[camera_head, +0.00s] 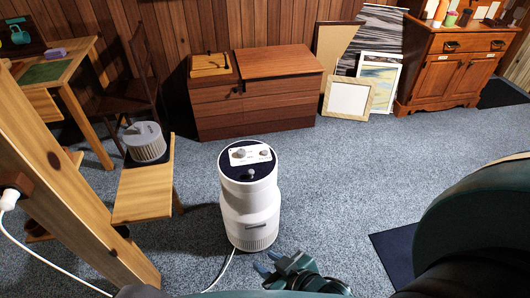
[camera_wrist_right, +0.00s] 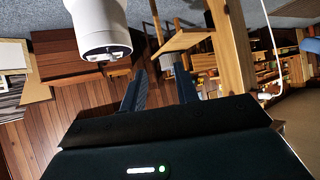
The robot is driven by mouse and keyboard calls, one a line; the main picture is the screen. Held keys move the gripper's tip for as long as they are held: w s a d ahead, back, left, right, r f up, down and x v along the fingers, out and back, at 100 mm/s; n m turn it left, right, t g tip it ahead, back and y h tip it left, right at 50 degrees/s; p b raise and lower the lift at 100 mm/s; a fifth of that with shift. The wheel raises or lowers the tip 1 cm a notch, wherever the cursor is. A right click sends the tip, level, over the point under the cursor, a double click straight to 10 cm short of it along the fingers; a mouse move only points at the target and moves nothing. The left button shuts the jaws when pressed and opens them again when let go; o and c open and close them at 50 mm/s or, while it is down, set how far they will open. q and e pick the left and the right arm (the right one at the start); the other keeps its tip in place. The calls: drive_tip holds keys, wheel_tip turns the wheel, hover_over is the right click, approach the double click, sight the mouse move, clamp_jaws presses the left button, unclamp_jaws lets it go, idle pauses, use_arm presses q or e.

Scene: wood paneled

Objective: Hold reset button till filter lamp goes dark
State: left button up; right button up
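A white cylindrical air purifier (camera_head: 250,208) stands upright on the carpet. Its dark top (camera_head: 236,184) bears a white control plate (camera_head: 261,154) with greyish knobs or buttons; I cannot tell which is the reset button or the filter lamp, or whether a lamp is lit. My right gripper (camera_head: 266,263) is low in front of the purifier and to its right, apart from the control plate. In the right wrist view the two fingers of the right gripper (camera_wrist_right: 160,82) are apart with nothing between them, and part of the purifier (camera_wrist_right: 98,22) shows at the top. My left gripper is not in view.
A wooden bench (camera_head: 145,194) with a grey-white ribbed cylinder (camera_head: 145,146) stands left of the purifier. A white cord (camera_head: 221,272) runs from its base. A wooden frame (camera_head: 70,195) fills the left. A chest (camera_head: 260,105) stands behind. Carpet (camera_head: 340,170) right of the purifier is clear.

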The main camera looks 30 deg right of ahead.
clamp_jaws()
idle(1.4)
